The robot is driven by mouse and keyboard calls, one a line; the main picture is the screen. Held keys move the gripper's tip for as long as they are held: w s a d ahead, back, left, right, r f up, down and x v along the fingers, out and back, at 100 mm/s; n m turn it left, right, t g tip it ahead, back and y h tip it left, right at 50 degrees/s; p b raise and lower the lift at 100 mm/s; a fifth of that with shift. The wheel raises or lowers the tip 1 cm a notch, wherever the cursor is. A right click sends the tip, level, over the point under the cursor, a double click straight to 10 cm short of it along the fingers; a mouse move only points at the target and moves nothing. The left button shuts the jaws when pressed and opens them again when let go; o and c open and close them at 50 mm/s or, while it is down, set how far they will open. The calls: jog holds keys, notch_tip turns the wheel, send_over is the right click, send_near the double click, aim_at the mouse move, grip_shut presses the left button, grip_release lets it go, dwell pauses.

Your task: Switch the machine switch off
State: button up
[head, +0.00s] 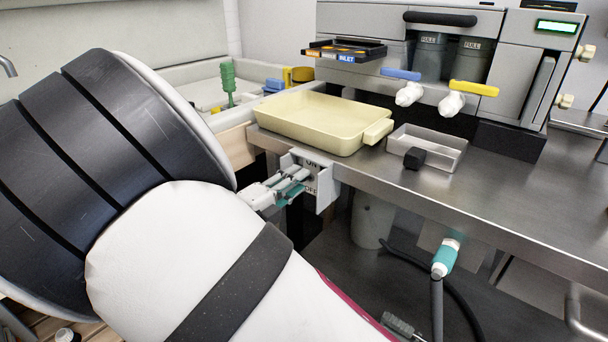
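The machine switch is a grey box (325,187) mounted at the left front edge of the steel counter, below the cream tray. Its face carries an ON label at the top and an OFF label lower down. My gripper (298,181), with teal pads on its fingers, is at the box's face, between and partly over the two labels. The fingertips hide the middle of the face, so the lever's position does not show. I cannot tell whether the fingertips touch it, or whether the fingers are open or shut. My white and black arm fills the left foreground.
A cream tray (310,117) sits on the counter (500,190) just above the switch. A small metal tray (440,150) with a black block stands to its right. The grey machine (350,18) stands behind. A teal-ended hose (446,257) hangs below the counter edge.

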jog(key=shift+f, duration=1.05)
jog(key=shift+s+f+b, duration=0.2)
jog(key=shift+f+b, duration=0.2)
jog(key=shift+f, duration=1.6)
jog(key=shift+s+a+r+p, duration=0.1)
jog(key=shift+s+r+p, duration=0.1)
jog(key=shift+p, duration=0.6)
jog(key=shift+s+a, duration=0.1)
jog(key=p+v, duration=0.1)
jog(key=v, duration=0.1)
jog(key=p+v, duration=0.2)
jog(key=v, duration=0.1)
jog(key=shift+s+a+r, duration=0.15)
jog(key=shift+a+r, duration=0.1)
jog(key=shift+r, duration=0.05)
